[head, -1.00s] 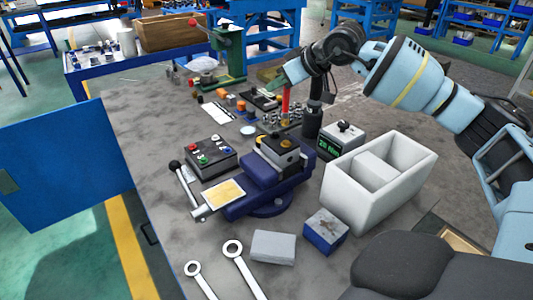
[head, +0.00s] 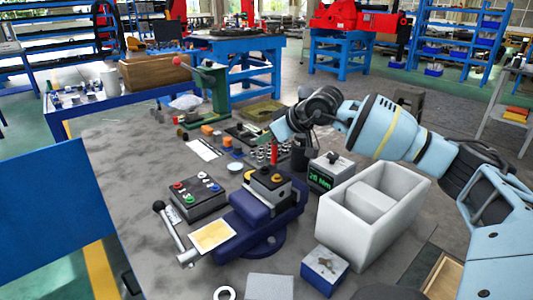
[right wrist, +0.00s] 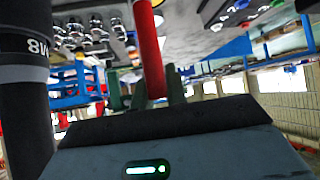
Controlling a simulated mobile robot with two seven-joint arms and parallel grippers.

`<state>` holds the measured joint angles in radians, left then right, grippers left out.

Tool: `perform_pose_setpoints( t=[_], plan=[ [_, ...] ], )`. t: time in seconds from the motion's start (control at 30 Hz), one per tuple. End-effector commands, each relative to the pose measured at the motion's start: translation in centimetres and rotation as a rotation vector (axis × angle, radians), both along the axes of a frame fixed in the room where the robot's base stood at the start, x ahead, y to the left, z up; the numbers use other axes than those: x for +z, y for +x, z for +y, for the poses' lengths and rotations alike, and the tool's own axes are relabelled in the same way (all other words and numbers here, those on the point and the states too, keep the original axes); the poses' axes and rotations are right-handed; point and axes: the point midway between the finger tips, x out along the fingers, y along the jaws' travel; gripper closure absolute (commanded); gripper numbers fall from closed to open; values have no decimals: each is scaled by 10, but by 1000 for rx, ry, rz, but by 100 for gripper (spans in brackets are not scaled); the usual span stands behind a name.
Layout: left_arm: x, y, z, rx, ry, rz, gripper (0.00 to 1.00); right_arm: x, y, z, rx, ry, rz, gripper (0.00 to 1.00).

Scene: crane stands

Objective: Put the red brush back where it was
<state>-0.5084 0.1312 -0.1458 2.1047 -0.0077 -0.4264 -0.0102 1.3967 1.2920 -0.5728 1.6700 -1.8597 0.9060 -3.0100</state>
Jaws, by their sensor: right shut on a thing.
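The red brush shows as a red handle (head: 274,153) behind the vise in the head view. My right gripper (head: 269,138) is shut on it and holds it roughly upright beside a group of small metal pieces. In the right wrist view the red handle (right wrist: 149,50) runs from the top edge down between the fingers (right wrist: 157,92). The brush's far end is hidden or out of the picture. I cannot tell whether it touches anything below. My left gripper is not in view.
A dark cylinder (head: 300,156), marked M8 in the wrist view (right wrist: 26,95), stands close beside the gripper. A display box (head: 326,172) and a white bin (head: 335,222) are at the right. The blue vise (head: 250,222) and button box (head: 190,200) are nearer. The bench's left part is bare.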

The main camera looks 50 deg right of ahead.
Motion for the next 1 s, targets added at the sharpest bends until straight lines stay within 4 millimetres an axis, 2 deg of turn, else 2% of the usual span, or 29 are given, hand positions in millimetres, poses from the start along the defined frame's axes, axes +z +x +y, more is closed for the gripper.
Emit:
perform_pose_setpoints(
  t=[0.17,0.4,0.5,0.93,0.97,1.0],
  plan=[
    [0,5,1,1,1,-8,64,-2,0,0,1,1,-1,100],
    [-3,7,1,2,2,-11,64,-34,0,0,1,0,3,100],
    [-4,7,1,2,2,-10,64,-42,0,0,1,0,1,100],
    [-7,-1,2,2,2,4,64,-47,0,0,1,1,0,100],
    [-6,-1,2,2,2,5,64,-46,0,0,1,1,0,82],
    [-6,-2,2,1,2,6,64,-46,0,0,0,0,0,76]
  ],
)
